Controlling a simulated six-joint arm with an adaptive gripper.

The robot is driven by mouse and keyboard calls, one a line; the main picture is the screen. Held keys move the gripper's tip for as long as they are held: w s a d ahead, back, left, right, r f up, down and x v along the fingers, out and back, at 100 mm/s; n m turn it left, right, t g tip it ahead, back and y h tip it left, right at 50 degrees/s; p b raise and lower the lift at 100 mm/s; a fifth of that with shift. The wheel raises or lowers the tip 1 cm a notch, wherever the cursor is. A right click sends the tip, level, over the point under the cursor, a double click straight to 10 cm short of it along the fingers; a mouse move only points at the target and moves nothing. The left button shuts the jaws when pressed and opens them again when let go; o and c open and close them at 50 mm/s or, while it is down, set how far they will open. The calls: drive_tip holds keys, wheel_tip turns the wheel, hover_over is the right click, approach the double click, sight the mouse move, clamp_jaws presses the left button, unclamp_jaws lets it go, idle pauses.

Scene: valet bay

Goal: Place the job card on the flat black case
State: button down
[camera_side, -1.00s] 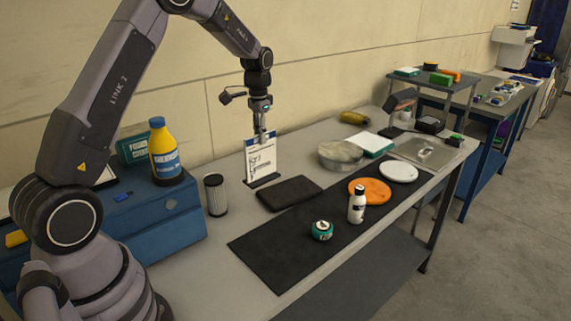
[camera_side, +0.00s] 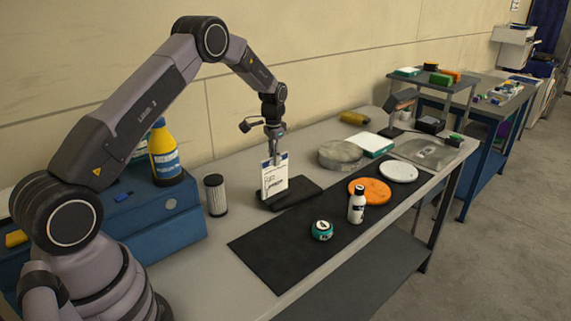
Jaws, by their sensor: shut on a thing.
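The job card (camera_side: 275,178) is a white upright card with a blue top band and dark print, on a dark foot. My gripper (camera_side: 273,157) is shut on its top edge. The flat black case (camera_side: 303,192) lies on the bench. The card stands in the picture over the left part of the case and hides some of it. I cannot tell whether the card's foot touches the case or hangs just above it.
A dark cylindrical filter (camera_side: 215,195) stands left of the case. A black mat (camera_side: 270,250) in front carries a teal tin (camera_side: 322,230), a white bottle (camera_side: 357,204) and an orange disc (camera_side: 371,190). A grey round thing (camera_side: 340,154) lies behind right.

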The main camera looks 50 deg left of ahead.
drive_tip(key=c, duration=1.2)
unclamp_jaws()
wheel_tip(320, 180, up, 12)
drive_tip(key=s+d+r+t, duration=0.1)
drive_tip(key=s+d+r, duration=0.4)
drive_tip(key=s+r, duration=0.25)
drive_tip(key=s+d+r+t, duration=0.2)
drive_tip(key=s+d+r, duration=0.35)
drive_tip(key=r, duration=0.35)
drive_tip(key=s+d+t, duration=0.1)
drive_tip(key=s+d, duration=0.1)
drive_tip(key=s, duration=0.6)
drive_tip(key=s+d+f, duration=0.1)
drive_tip(key=s+d, duration=0.1)
drive_tip(key=s, duration=0.6)
drive_tip(key=s+d+t, duration=0.1)
drive_tip(key=s+d, duration=0.1)
drive_tip(key=s, duration=0.5)
drive_tip(key=shift+s+f+t, duration=0.25)
drive_tip(key=shift+s+t, duration=0.05)
drive_tip(key=shift+s, duration=0.1)
